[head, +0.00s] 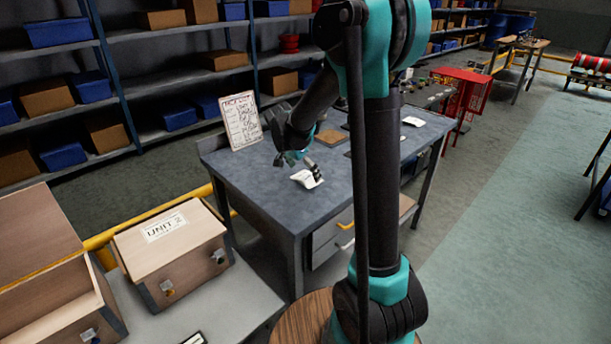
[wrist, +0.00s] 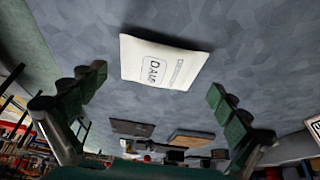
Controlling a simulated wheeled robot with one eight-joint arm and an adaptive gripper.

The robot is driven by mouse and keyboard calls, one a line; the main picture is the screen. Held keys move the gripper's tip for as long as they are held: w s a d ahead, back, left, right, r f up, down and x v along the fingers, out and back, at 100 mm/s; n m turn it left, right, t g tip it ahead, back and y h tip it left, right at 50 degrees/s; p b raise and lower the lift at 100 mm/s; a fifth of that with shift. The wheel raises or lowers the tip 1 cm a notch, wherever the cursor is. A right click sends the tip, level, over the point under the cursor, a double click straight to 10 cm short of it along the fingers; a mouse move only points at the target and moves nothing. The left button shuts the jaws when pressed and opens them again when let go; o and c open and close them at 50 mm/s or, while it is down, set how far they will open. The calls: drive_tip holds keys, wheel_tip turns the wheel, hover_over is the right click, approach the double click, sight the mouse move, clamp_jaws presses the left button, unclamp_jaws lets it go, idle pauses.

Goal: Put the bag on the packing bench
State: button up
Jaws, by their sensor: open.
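A small white bag (head: 306,179) with printed lettering lies flat on the blue-grey top of a bench (head: 250,185), near its front-left part. I cannot tell from the frames whether this is the packing bench. In the wrist view the bag (wrist: 163,60) is whole, slightly tilted, with bare bench top around it. My gripper (head: 299,167) is low over the bench top beside the bag. In the wrist view its two dark-green fingers (wrist: 155,97) are spread wide with nothing between them. The bag lies beyond the fingertips, apart from them.
A clipboard sheet (head: 241,120) stands at the bench's back left. Flat dark and brown items and another white item (head: 413,121) lie farther right. Wooden boxes (head: 172,250) stand on a light table at the lower left. Shelves of bins line the back; a red stand (head: 466,92) is beyond.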

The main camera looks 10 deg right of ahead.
drive_tip(key=s+v, duration=0.1)
drive_tip(key=v, duration=0.9)
drive_tip(key=s+d+f+n, duration=0.1)
drive_tip(key=s+d+f, duration=0.1)
drive_tip(key=s, duration=0.1)
drive_tip(key=s+d+f+n+y, duration=0.1)
drive_tip(key=s+f+n, duration=0.1)
drive_tip(key=s, duration=0.2)
drive_tip(key=s+d+f+n, duration=0.1)
drive_tip(key=s+d+n, duration=0.1)
drive_tip(key=s, duration=0.1)
drive_tip(key=shift+s+d+f+y, duration=0.3)
drive_tip(key=shift+s+f+y, duration=0.05)
drive_tip(key=shift+f+y, duration=0.05)
drive_tip(key=s+d+f+n+t+y, duration=0.1)
drive_tip(key=s+f+n, duration=0.5)
drive_tip(key=s, duration=0.6)
drive_tip(key=shift+s+d+f+t+y, duration=0.35)
drive_tip(key=shift+f+t+y, duration=0.05)
drive_tip(key=shift+f, duration=0.45)
